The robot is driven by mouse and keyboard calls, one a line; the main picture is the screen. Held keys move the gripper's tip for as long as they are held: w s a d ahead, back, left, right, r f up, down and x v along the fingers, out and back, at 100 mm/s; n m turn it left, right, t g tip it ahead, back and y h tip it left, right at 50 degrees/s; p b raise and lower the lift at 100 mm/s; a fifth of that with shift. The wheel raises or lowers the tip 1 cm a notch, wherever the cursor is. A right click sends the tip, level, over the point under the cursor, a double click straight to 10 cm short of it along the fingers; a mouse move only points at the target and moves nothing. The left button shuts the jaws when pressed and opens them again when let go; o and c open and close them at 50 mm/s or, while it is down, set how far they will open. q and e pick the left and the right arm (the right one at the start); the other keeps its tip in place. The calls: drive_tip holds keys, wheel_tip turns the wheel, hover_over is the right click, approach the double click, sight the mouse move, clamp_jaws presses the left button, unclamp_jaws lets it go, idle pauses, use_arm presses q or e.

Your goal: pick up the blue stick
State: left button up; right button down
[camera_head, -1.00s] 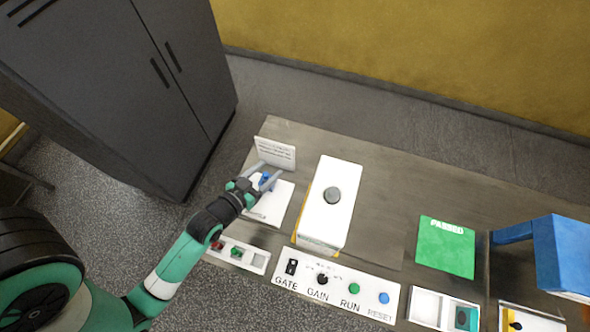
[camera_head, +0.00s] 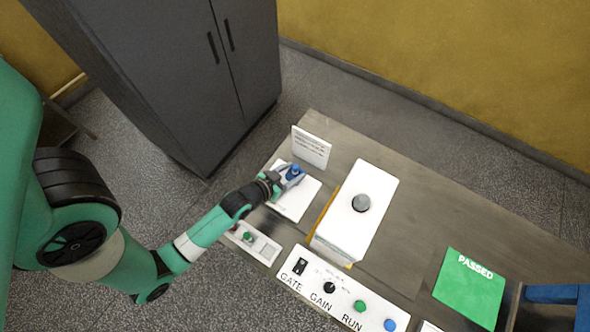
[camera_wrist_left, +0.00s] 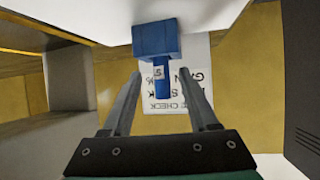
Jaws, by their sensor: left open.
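The blue stick (camera_head: 295,172) stands on a white pad (camera_head: 296,204) at the left end of the table, in front of a small white sign. My right gripper is out of view.
A white box with a grey knob (camera_head: 361,203) stands right of the pad. A control panel (camera_head: 335,288) lines the front edge. The upright sign (camera_head: 311,148) is close behind the stick. A green PASSED plate (camera_head: 469,289) lies at right. A dark cabinet (camera_head: 180,70) stands behind left.

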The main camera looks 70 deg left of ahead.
use_arm(q)
drive_tip(key=x, duration=0.4)
drive_tip(key=shift+w+a+b, duration=0.3)
drive_tip(key=shift+w, duration=0.05)
clamp_jaws()
